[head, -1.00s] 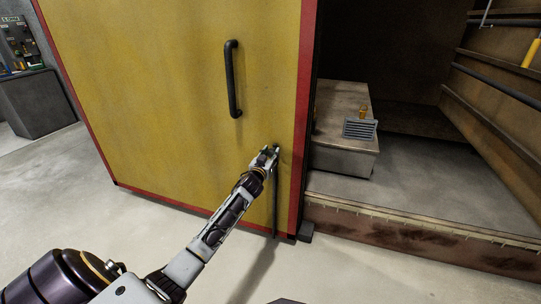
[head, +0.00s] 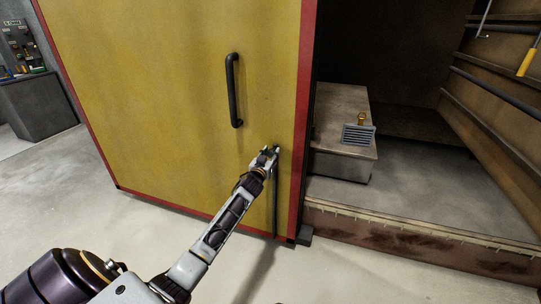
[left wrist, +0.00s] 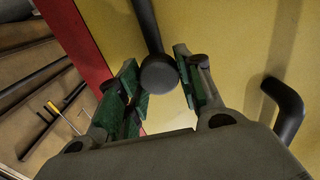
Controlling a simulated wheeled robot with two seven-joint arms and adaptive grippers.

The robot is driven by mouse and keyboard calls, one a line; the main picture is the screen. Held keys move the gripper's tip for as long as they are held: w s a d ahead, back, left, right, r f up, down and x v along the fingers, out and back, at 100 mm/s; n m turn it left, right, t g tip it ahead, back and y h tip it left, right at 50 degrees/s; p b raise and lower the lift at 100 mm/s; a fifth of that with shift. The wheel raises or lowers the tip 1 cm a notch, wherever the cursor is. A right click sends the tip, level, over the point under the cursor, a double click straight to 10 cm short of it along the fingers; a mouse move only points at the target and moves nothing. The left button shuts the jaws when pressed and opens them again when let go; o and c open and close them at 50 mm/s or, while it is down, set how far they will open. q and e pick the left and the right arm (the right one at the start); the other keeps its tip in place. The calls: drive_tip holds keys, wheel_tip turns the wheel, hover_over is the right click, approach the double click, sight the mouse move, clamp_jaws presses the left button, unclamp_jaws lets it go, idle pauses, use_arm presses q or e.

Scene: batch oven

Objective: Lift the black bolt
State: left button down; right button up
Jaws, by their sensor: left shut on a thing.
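The black bolt (head: 275,205) is a thin upright rod on the yellow door, near its lower right edge. Its lower end shows near the floor by the door's bottom edge. My left gripper (head: 270,153) is at the bolt's upper end. In the left wrist view the bolt's round dark end (left wrist: 158,75) sits between the green-padded fingers of my left gripper (left wrist: 160,88). The gripper is shut on the bolt. The fingers partly hide its top in the head view. My right gripper is not in view.
The yellow door (head: 170,100) has a red border and a black handle (head: 233,90) above the bolt. To its right is the open oven chamber with a low grey block (head: 340,165) bearing a vent grille (head: 358,135). The pale floor (head: 150,250) in front is clear.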

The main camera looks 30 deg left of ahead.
use_arm(q)
drive_tip(key=shift+r, duration=0.55)
drive_tip(key=c, duration=1.3)
unclamp_jaws()
drive_tip(key=o, duration=0.3)
drive_tip(key=shift+o, duration=0.2)
drive_tip(key=shift+f, duration=0.2)
drive_tip(key=shift+f, duration=0.1)
drive_tip(key=shift+v, duration=2.45)
drive_tip(key=v, duration=0.7)
